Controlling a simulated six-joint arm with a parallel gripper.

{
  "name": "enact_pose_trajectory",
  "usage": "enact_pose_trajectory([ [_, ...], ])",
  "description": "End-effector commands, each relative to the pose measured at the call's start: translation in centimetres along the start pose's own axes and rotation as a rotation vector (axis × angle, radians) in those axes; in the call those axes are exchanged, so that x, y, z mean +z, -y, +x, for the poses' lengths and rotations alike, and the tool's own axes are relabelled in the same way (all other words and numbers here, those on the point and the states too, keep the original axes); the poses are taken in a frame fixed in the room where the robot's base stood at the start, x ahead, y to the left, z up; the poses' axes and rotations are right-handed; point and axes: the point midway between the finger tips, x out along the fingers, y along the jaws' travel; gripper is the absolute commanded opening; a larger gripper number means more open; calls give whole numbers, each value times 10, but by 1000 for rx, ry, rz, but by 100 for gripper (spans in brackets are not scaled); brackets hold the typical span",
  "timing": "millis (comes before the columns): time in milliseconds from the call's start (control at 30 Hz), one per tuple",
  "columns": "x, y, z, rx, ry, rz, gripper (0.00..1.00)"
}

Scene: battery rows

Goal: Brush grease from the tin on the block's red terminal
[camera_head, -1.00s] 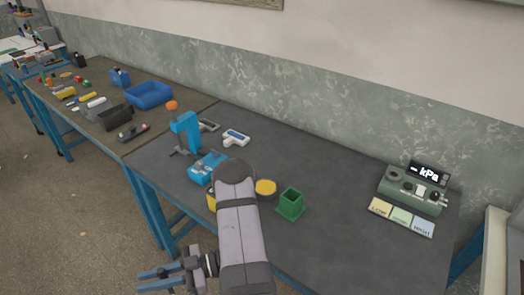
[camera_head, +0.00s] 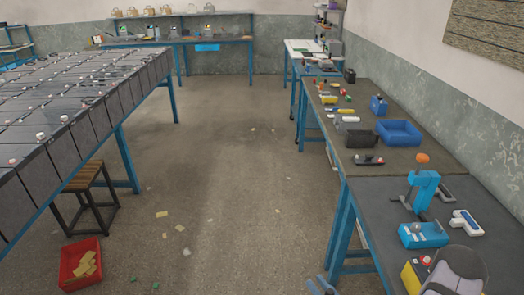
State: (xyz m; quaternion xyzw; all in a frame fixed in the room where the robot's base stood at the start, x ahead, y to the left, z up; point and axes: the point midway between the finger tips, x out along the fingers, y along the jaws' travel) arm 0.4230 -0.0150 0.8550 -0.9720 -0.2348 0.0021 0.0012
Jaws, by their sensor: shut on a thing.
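The yellow and dark block (camera_head: 412,276) is cut by the lower edge at the bench's near left. Its red terminal (camera_head: 425,260) shows on top, just left of my grey arm, which hides part of the block. The grease tin is not in view now. Only the blue fingertips of my gripper (camera_head: 319,286) show at the bottom edge, left of the bench and apart from the block. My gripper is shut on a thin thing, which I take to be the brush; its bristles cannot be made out.
A blue press with an orange knob (camera_head: 422,188), a light blue device (camera_head: 423,235) and a white handheld device (camera_head: 466,222) stand beyond the block. A blue bin (camera_head: 398,133) is farther back. A red crate (camera_head: 81,264) and a stool (camera_head: 85,190) stand on the floor at left.

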Motion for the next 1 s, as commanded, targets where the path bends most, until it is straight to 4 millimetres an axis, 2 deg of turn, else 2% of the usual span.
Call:
enact_pose_trajectory([
  [67, -10, 12, -1, -10, 0, 2, 0],
  [200, -13, 15, 0, -21, -2, -2, 0],
  [467, -13, 15, 0, -23, -2, -2, 0],
  [600, -22, 9, -3, -2, -2, -2, 0],
  [667, -29, 1, -6, 17, -3, -3, 0],
  [833, -65, -32, -20, 101, -3, -6, 0],
  [1000, -103, -89, -35, 188, -4, -13, 0],
])
